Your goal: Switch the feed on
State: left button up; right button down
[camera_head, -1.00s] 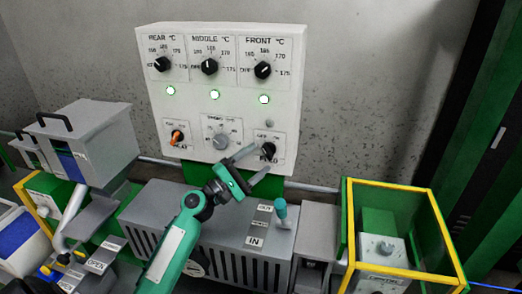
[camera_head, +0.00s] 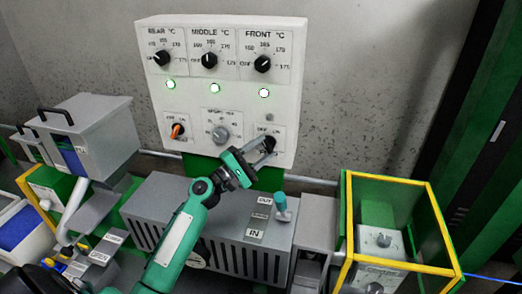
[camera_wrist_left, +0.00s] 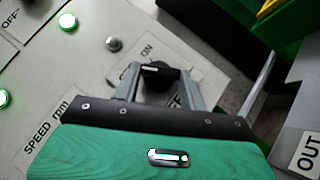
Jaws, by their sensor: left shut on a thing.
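The white control panel (camera_head: 222,97) stands against the wall. At its lower right is a black rotary knob (camera_head: 269,143) on an OFF/ON plate; the word under it is too small to read. My left gripper (camera_head: 266,148) is at this knob, its two fingers shut on either side of it. In the left wrist view the knob (camera_wrist_left: 160,76) sits between the fingertips, with ON above and OFF partly covered by a finger. The small round lamp (camera_head: 269,117) above the knob is grey and unlit. My right gripper is not in view.
Three black temperature knobs and three lit green lamps are above. A speed dial (camera_head: 220,134) and an orange switch (camera_head: 177,131) are to the left. A grey vented box (camera_head: 215,225) with an IN/OUT lever (camera_head: 281,204) stands below, and a yellow-framed guard (camera_head: 345,230) to the right.

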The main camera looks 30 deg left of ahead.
pick_arm(q)
jog(key=shift+r+m+g+p, duration=0.35)
jog(key=shift+m+g+p, duration=0.45)
jog(key=shift+m+p, duration=0.35)
jog(key=m+g+p, duration=0.1)
jog(key=p, duration=0.2)
jog(key=m+g+y+p, duration=0.1)
jog(key=m+p, duration=0.1)
jog(key=p, duration=0.1)
jog(key=shift+a+r+g, duration=0.1)
jog(key=shift+r+g, duration=0.25)
jog(key=shift+g, duration=0.05)
jog(key=shift+f+m+g+y+p, duration=0.25)
jog(key=shift+m+p, duration=0.3)
jog(key=shift+p, duration=0.35)
jog(key=o, duration=1)
jog(key=shift+s, duration=0.15)
